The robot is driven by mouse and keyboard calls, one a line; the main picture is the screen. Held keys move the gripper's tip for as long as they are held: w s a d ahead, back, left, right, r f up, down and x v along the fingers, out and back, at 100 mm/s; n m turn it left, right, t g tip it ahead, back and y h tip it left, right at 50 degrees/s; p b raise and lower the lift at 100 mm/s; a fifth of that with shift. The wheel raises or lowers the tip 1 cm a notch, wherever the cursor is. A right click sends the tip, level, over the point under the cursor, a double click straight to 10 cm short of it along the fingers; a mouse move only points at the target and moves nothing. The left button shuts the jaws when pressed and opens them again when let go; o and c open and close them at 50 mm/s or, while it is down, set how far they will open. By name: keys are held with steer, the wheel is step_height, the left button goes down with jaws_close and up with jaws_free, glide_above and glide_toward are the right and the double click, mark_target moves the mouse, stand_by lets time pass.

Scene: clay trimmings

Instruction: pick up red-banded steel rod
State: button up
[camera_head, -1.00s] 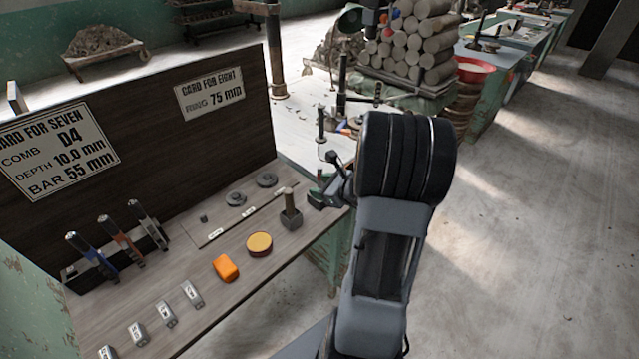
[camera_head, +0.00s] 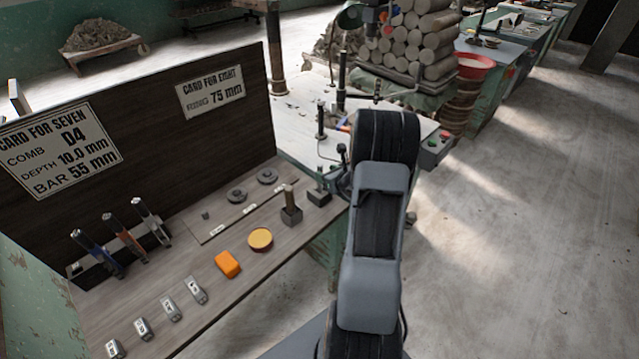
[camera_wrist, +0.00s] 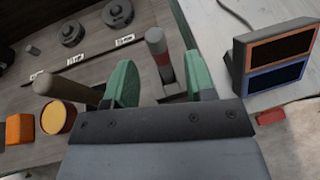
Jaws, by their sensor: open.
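In the head view a grey block (camera_head: 319,197) stands near the bench's right end. My gripper is mostly hidden behind my arm there.
A wooden-handled tool (camera_wrist: 65,88) stands left of my gripper, close to the left finger. A yellow-topped round tin (camera_head: 260,239) and an orange block (camera_head: 228,264) lie nearer the front. A framed two-panel box (camera_wrist: 273,60) is at right. Dark discs (camera_head: 237,195) lie behind.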

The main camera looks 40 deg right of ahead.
steer(key=p+x, duration=0.1)
steer(key=x, duration=0.3)
steer(key=shift+w+a+f, duration=0.1)
steer(key=shift+w+f, duration=0.05)
steer(key=shift+w, duration=0.2)
jaws_close()
stand_by(0.4)
